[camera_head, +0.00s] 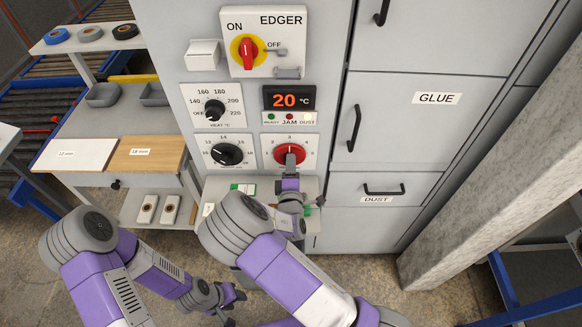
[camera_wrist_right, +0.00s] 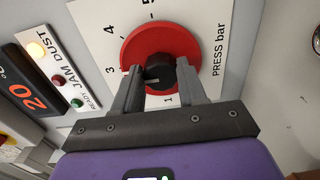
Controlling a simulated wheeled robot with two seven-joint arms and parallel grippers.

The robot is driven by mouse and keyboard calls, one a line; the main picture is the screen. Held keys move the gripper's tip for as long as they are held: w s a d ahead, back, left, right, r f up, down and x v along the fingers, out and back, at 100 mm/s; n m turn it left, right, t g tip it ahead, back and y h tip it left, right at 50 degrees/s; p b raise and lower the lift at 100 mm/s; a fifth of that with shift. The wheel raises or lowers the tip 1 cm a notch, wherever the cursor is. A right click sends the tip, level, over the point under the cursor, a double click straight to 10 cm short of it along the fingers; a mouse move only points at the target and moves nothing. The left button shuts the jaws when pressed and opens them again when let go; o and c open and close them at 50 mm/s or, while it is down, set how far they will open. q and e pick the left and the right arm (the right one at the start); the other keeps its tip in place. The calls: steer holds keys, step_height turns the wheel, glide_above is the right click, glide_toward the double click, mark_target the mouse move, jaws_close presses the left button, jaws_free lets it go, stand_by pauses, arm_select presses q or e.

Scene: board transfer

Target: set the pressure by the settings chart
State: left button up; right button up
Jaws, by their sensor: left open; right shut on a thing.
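The pressure knob (camera_head: 290,152), a red disc with a black grip, is on the white PRESS bar plate of the grey EDGER machine. My right gripper (camera_head: 291,168) is shut on its black grip. In the right wrist view the two fingers (camera_wrist_right: 160,88) straddle the black grip (camera_wrist_right: 160,70). A pale mark on the grip points left, between the 1 and the 3; a finger hides the 2. My left gripper (camera_head: 230,297) hangs low over the floor, open and empty. No readable settings chart shows.
GLUE and DUST drawers (camera_head: 384,189) are to the right. A white 12 mm board (camera_head: 74,155) and brown 18 mm board (camera_head: 147,155) lie left.

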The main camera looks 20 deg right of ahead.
stand_by(0.4)
steer(key=o, duration=1)
steer(key=shift+s+a, duration=0.1)
steer(key=v, duration=0.7)
steer(key=shift+s, duration=0.2)
